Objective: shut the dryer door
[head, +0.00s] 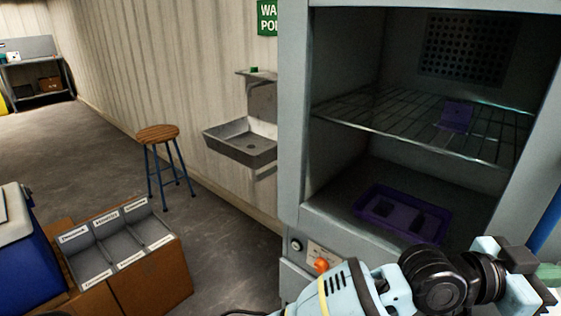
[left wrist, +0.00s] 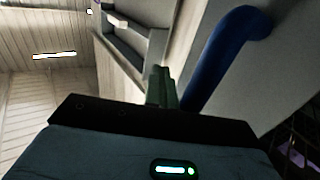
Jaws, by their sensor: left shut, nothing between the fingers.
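The dryer (head: 293,130) is a grey cabinet at the right of the head view, its front open. Inside, a purple piece (head: 456,116) rests on the wire shelf (head: 400,132), and a purple tray (head: 372,207) lies on the floor. A blue bar handle (head: 548,222) shows at the right edge; it is large in the left wrist view (left wrist: 215,65), on a pale grey panel (left wrist: 275,75) that looks like the door. My left gripper (head: 549,276) is shut and empty at the lower right. Its green fingers (left wrist: 161,85) are beside the handle; I cannot tell if they touch. My right gripper is out of view.
A sink (head: 240,145) hangs on the wall left of the dryer, with a wooden-topped stool (head: 158,134) beside it. A labelled sorting tray (head: 112,247) sits on a brown box at the lower left, near a blue container (head: 25,255). The floor between is clear.

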